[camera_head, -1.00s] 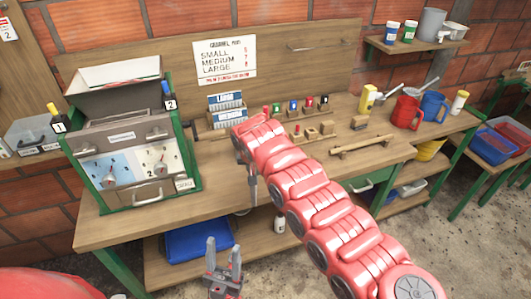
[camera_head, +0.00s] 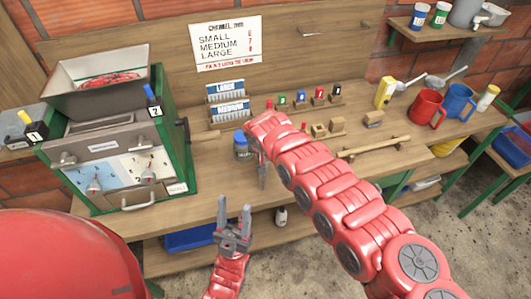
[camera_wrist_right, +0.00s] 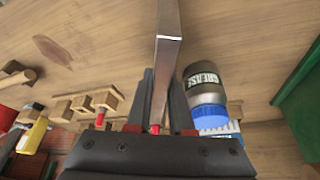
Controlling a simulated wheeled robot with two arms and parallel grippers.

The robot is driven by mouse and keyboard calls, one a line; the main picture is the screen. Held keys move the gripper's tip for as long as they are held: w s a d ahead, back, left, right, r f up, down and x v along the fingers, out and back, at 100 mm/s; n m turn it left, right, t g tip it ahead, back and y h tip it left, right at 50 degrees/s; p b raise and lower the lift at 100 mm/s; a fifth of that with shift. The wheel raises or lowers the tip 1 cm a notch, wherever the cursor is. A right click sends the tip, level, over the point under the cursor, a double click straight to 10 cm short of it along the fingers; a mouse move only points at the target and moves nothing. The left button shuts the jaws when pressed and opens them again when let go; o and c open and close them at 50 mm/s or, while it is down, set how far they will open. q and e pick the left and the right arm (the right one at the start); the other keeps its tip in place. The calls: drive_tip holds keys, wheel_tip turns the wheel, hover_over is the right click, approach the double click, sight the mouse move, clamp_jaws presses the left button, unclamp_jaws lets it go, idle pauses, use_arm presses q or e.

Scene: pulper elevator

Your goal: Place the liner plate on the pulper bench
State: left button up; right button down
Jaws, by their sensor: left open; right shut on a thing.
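A narrow grey metal piece, apparently the liner plate (camera_wrist_right: 168,60), is gripped in my right gripper (camera_wrist_right: 163,90). It shows as a thin strip over the bench top. In the head view its end (camera_head: 263,172) hangs below my red right arm, which hides most of the right gripper. The wooden pulper bench (camera_head: 330,170) runs along the wall. My left gripper (camera_head: 234,212) is open and empty, in front of the bench's front edge. I cannot tell whether the plate touches the bench.
A grease jar (camera_head: 241,146) with a blue lid stands beside the held plate. The green-framed pulper (camera_head: 115,150), with red contents in its hopper, fills the left. Labelled racks (camera_head: 232,111), small wooden blocks (camera_head: 319,130), a wooden bar (camera_head: 372,147) and red (camera_head: 427,107) and blue jugs (camera_head: 457,103) stand behind.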

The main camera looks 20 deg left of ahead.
drive_tip(key=c, duration=1.2)
unclamp_jaws()
drive_tip(key=shift+w+f, duration=0.1)
drive_tip(key=shift+w, duration=0.05)
drive_tip(key=shift+o, duration=2)
drive_tip(key=shift+s+r, duration=0.2)
drive_tip(key=shift+s, duration=0.05)
drive_tip(key=shift+w, duration=0.1)
drive_tip(key=shift+r, duration=0.25)
drive_tip(key=b+v, duration=0.2)
drive_tip(key=v, duration=0.9)
drive_tip(key=shift+b, duration=0.35)
drive_tip(key=shift+s+r, duration=0.15)
drive_tip(key=shift+s, duration=0.1)
